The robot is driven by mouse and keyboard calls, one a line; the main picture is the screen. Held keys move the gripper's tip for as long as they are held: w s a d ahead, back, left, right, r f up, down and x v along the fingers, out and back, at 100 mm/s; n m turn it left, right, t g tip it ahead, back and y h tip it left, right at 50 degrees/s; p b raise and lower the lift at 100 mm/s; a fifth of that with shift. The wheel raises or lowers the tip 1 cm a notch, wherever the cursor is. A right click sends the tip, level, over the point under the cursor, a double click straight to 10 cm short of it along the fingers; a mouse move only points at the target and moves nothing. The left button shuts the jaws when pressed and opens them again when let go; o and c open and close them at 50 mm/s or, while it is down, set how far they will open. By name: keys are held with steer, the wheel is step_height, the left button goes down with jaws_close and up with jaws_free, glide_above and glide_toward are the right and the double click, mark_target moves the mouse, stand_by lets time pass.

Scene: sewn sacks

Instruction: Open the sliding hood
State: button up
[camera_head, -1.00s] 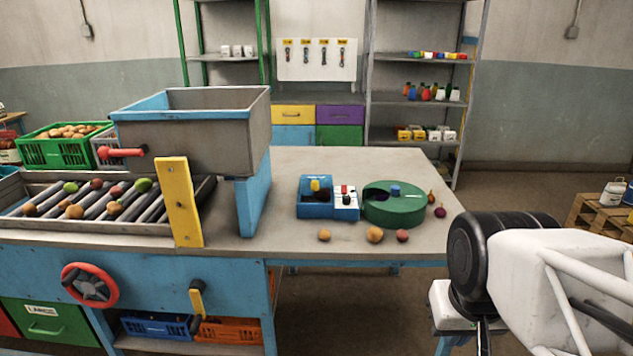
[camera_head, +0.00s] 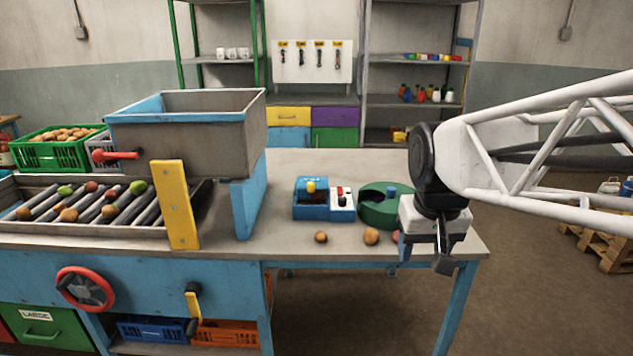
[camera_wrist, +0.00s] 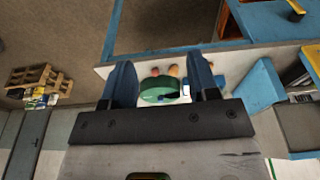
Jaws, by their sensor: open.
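I cannot tell for certain which part is the sliding hood. A white panel (camera_head: 342,212) with a red button joins its right side. A green round drum (camera_head: 375,213) with a blue knob stands just right, partly hidden by my arm. My gripper (camera_head: 444,262) hangs over the bench's right front corner, right of the drum, touching nothing. In the wrist view my gripper (camera_wrist: 160,65) is open and empty, with the green drum (camera_wrist: 160,92) beyond its fingers.
Round potato-like items (camera_head: 371,236) lie along the bench front (camera_head: 300,252). A grey hopper (camera_head: 190,135), a yellow post (camera_head: 176,205) and a roller tray with produce stand at the left. The bench behind the blue box is clear. A wooden pallet (camera_head: 605,240) stands at the right.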

steer(key=w+a+r, duration=0.2)
steer(key=w, duration=0.6)
steer(key=w+a+r, duration=0.1)
steer(key=w, duration=0.6)
steer(key=n+g, duration=0.2)
glide_above(311, 183)
steer(key=f, duration=1.1)
steer(key=shift+s+d+f, duration=0.15)
steer(key=shift+s+d, duration=0.05)
steer(key=shift+s, duration=0.1)
steer(key=shift+w+a+f, duration=0.2)
steer(key=shift+w+a, duration=0.05)
steer(key=shift+w, duration=0.05)
steer(key=shift+f, duration=3.9)
